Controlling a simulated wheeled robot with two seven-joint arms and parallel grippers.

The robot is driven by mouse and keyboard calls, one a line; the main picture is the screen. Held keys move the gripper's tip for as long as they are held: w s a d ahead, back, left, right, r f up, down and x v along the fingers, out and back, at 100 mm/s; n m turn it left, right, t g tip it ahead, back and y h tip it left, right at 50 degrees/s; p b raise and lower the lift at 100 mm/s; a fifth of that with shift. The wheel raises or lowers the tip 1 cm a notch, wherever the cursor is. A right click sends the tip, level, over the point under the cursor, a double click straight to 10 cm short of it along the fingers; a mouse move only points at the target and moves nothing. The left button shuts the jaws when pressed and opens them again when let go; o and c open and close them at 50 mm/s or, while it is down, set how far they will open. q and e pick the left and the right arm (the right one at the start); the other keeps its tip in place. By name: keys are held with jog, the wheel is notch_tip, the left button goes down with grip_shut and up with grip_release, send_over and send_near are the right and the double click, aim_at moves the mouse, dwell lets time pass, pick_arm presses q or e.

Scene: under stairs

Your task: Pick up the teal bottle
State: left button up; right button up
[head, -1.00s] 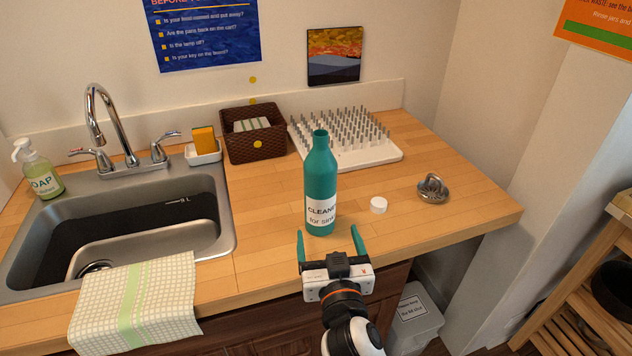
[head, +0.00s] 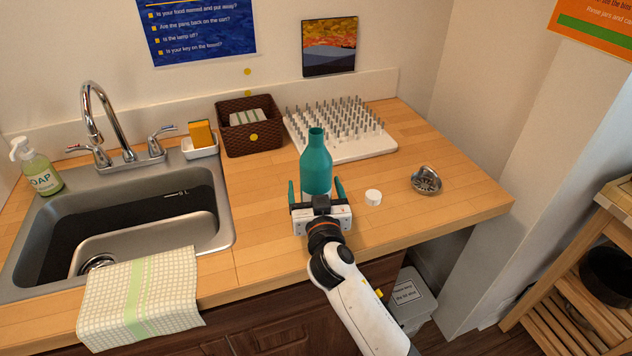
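The teal bottle (head: 316,166) stands upright and uncapped on the wooden counter, right of the sink. Its white label is mostly hidden behind my gripper. My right gripper (head: 316,190) is at the lower part of the bottle, with one teal finger on each side of it. The fingers are spread wide, and gaps seem to show between them and the bottle. My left gripper is not in view.
A white cap (head: 373,197) and a metal strainer (head: 426,180) lie right of the bottle. A white drying rack (head: 362,150) and a brown basket (head: 234,140) stand behind it. The sink (head: 222,205) is to the left, with a towel (head: 140,300) over its front edge.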

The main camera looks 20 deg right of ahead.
aim_at(315, 150)
jog(key=shift+w, duration=0.4)
jog(key=c, duration=1.1)
notch_tip(315, 150, up, 10)
jog(key=o, duration=0.3)
jog(key=c, duration=1)
jog(key=shift+p, duration=0.3)
